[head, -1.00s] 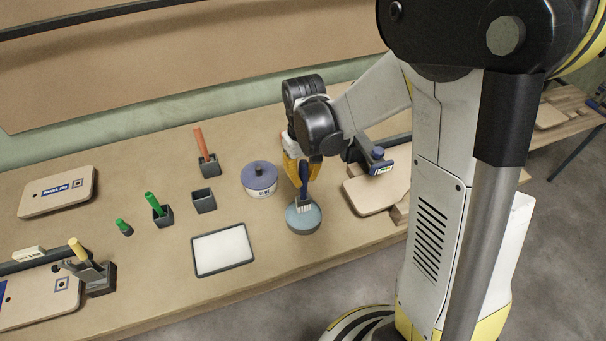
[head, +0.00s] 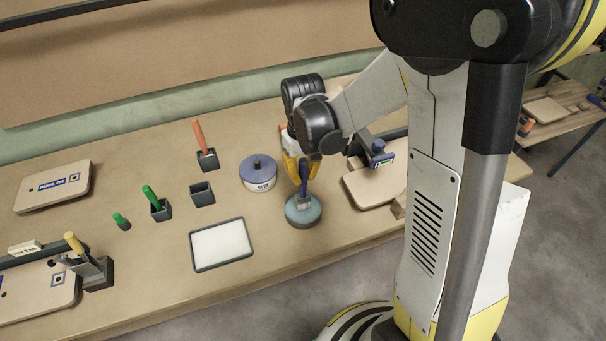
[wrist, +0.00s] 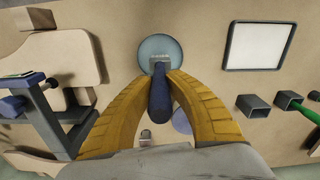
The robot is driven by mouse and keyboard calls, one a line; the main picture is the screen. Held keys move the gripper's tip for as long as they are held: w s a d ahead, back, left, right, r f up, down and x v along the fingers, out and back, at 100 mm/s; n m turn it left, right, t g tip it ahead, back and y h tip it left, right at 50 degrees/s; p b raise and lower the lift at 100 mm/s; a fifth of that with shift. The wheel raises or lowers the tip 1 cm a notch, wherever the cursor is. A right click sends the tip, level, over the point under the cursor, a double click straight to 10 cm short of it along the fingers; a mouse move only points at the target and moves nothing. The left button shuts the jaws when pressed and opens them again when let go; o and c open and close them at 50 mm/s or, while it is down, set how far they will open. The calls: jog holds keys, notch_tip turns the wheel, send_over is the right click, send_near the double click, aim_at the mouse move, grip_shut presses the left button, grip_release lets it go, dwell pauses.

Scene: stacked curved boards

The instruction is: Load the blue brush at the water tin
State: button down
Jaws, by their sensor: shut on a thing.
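My gripper (head: 303,172) has yellow fingers and is shut on the blue brush (head: 304,184), holding it upright by its dark blue handle. The brush's pale bristles reach down into the round water tin (head: 293,213), which has light blue water. How deep the bristles sit cannot be told. In the wrist view the fingers (wrist: 160,84) close around the handle (wrist: 160,98), with the bristle end over the tin (wrist: 152,43).
The glue tin (head: 259,184) stands behind and left of the water tin. A white tray (head: 222,244) lies to the left. An empty holder (head: 202,195) and holders with orange (head: 200,137) and green (head: 150,196) handles are farther left. Curved boards with a clamp (head: 379,155) are close on the right.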

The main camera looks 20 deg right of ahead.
aim_at(303, 160)
jog(key=shift+f+b, duration=0.55)
jog(key=shift+b, duration=0.05)
dwell(1.5)
jog(key=shift+r+p, duration=2.45)
jog(key=shift+r, duration=1.15)
jog(key=shift+f, duration=0.1)
